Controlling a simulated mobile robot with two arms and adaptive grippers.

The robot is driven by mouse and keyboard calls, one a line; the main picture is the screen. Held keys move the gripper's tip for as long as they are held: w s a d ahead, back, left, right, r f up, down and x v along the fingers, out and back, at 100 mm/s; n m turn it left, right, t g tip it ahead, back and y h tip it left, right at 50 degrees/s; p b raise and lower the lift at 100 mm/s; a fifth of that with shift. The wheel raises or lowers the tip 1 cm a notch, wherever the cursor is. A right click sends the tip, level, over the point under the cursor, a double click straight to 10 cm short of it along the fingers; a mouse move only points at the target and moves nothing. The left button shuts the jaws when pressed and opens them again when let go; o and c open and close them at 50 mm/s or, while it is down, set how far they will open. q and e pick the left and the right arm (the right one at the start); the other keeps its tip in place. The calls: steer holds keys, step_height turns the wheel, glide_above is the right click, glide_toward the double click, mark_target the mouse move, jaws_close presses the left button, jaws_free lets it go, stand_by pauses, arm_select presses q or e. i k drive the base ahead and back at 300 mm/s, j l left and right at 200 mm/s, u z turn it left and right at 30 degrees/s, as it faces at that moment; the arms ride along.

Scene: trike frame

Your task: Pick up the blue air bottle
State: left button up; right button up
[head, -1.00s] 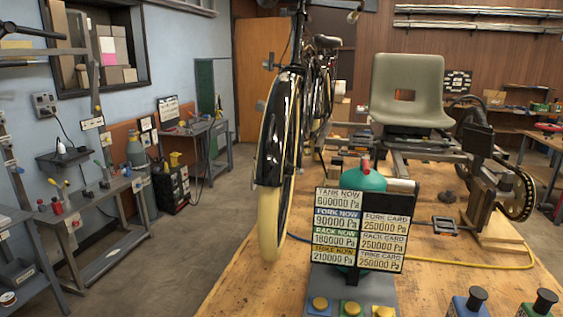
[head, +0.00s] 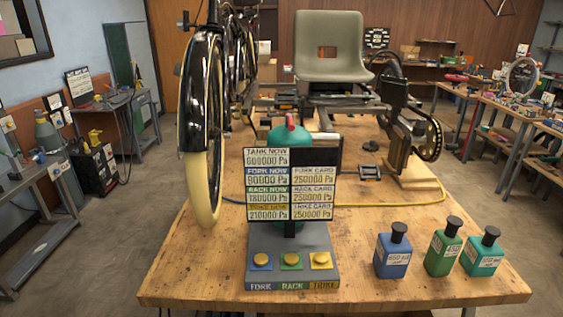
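The blue air bottle (head: 393,254) stands upright on the front right of the wooden workbench (head: 190,270). It has a black cap and a pale label. A green bottle (head: 442,250) and a teal bottle (head: 482,254) of similar shape stand to its right, close beside it. The pressure sign (head: 291,185) with its grey base and three yellow buttons is to its left. Neither of my grippers shows in the head view.
A bicycle wheel (head: 203,130) rises at the bench's left. Behind the sign are a teal tank (head: 289,137), a seat (head: 329,45) on a trike frame and a yellow hose (head: 425,200). The bench's front edge is clear before the bottles. Side tables stand left and right.

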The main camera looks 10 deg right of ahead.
mark_target(393, 252)
steer(key=z, duration=1.25)
